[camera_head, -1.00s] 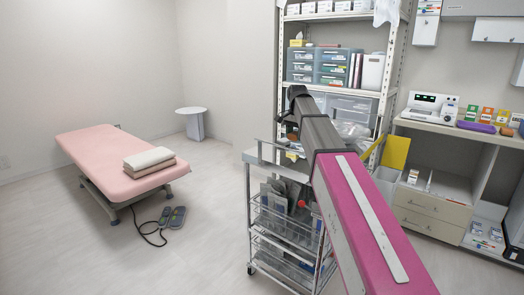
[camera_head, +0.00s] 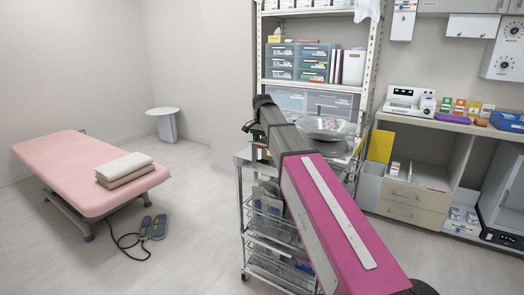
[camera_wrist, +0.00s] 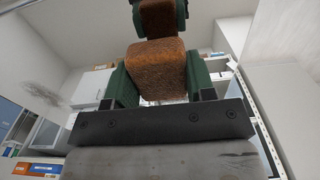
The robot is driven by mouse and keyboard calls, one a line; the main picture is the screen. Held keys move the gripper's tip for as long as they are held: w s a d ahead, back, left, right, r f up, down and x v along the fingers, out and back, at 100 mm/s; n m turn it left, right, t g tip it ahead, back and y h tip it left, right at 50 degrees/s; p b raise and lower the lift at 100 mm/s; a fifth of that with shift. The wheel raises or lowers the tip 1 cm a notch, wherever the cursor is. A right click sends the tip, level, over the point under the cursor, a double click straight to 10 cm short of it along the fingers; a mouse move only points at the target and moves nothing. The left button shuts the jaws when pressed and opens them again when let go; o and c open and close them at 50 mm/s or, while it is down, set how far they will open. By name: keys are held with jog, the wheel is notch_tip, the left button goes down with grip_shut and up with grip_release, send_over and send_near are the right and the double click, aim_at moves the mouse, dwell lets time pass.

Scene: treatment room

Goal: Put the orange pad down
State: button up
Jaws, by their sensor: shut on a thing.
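The orange pad (camera_wrist: 155,58) looks brownish orange and rough in the wrist view. It sits between the dark green fingers of my gripper (camera_wrist: 160,82), which is shut on it. Another orange-brown part with green sides (camera_wrist: 162,16) shows above it at the top of the picture; I cannot tell whether it belongs to the same thing. The pad is not seen touching any surface. In the head view neither the pad nor my gripper's fingers can be made out; my magenta and grey arm reaches over the metal cart (camera_head: 262,225) and hides part of it.
A pink treatment bed (camera_head: 75,165) with folded towels (camera_head: 124,170) stands at left, foot pedals (camera_head: 152,226) on the floor beside it. Shelving (camera_head: 368,70) and a crowded counter (camera_head: 445,124) line the back right. The left floor is mostly clear.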

aim_at(263, 155)
jog(key=shift+f, duration=1.75)
jog(key=shift+f, duration=0.25)
jog(key=o, duration=0.9)
jog(key=shift+s, duration=0.1)
jog(key=shift+o, duration=0.2)
jog(key=shift+f, duration=0.15)
jog(key=shift+s+d+f, duration=0.1)
jog(key=shift+s+d, duration=0.05)
jog(key=shift+s, duration=0.05)
jog(key=shift+c, duration=0.4)
jog(key=shift+o, duration=0.4)
jog(key=r, duration=1.3)
jog(key=shift+w, duration=0.3)
